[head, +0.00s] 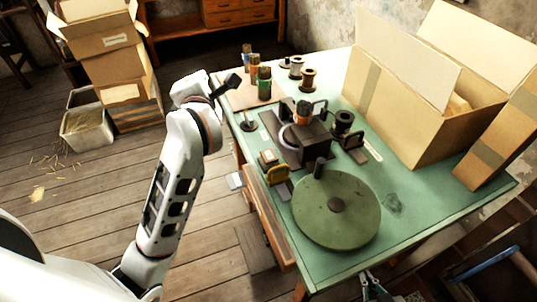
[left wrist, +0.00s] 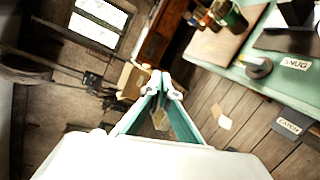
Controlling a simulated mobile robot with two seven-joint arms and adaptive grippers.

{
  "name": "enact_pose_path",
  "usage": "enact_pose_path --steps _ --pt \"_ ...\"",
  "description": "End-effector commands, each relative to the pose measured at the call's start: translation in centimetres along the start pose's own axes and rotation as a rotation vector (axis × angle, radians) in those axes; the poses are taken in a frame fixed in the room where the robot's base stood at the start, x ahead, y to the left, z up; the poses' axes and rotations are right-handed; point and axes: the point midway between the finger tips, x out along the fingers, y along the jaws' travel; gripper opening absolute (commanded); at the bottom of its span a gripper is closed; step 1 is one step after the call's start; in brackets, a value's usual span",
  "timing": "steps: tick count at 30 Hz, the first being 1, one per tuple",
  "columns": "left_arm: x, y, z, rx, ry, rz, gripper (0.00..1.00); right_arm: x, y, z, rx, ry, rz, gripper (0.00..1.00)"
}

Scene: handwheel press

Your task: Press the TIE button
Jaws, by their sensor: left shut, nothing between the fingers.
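I cannot make out a label reading TIE in either view. On the green table stands a dark handwheel press (head: 305,145) with a large green disc (head: 337,210) in front of it. In the left wrist view a SNUG label (left wrist: 295,64) lies beside a dark round knob (left wrist: 258,68), and a CATCH label (left wrist: 289,126) sits on a dark plate below the table edge. My left gripper (left wrist: 161,88) is shut and empty, pointing over the floor beside the table.
Open cardboard boxes (head: 405,105) fill the table's back right. Coloured spools (head: 264,83) stand on a brown board at the far left corner, with dark spools (head: 307,78) beside them. Stacked boxes (head: 115,60) stand on the floor. Floor left of the table (head: 75,210) is mostly clear.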

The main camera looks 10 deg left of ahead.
Motion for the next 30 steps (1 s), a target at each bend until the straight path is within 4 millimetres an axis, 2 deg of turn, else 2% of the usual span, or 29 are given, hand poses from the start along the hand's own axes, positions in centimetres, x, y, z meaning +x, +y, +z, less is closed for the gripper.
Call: enact_pose_path --steps 3,6,12,15,19,30 --pt "-0.6 -3.8 2.9 -0.055 -0.061 -0.21 0.0 0.0 0.0 0.0 0.0 0.0 0.0 0.0" --pt "-2.1 -6.9 5.5 -0.078 -0.122 -0.391 0.0 0.0 0.0 0.0 0.0 0.0 0.0 0.0" --pt "-6.1 -11.1 9.4 -0.08 -0.23 -0.665 0.0 0.0 0.0 0.0 0.0 0.0 0.0 0.0" --pt "-7.7 -12.1 10.5 -0.074 -0.264 -0.744 0.0 0.0 0.0 0.0 0.0 0.0 0.0 0.0" --pt "-8.7 -12.7 11.1 -0.068 -0.287 -0.796 0.0 0.0 0.0 -0.1 0.0 0.0 0.0 0.0" --pt "-8.9 -12.8 11.2 -0.067 -0.291 -0.806 0.0 0.0 0.0 0.0 0.0 0.0 0.0 0.0"
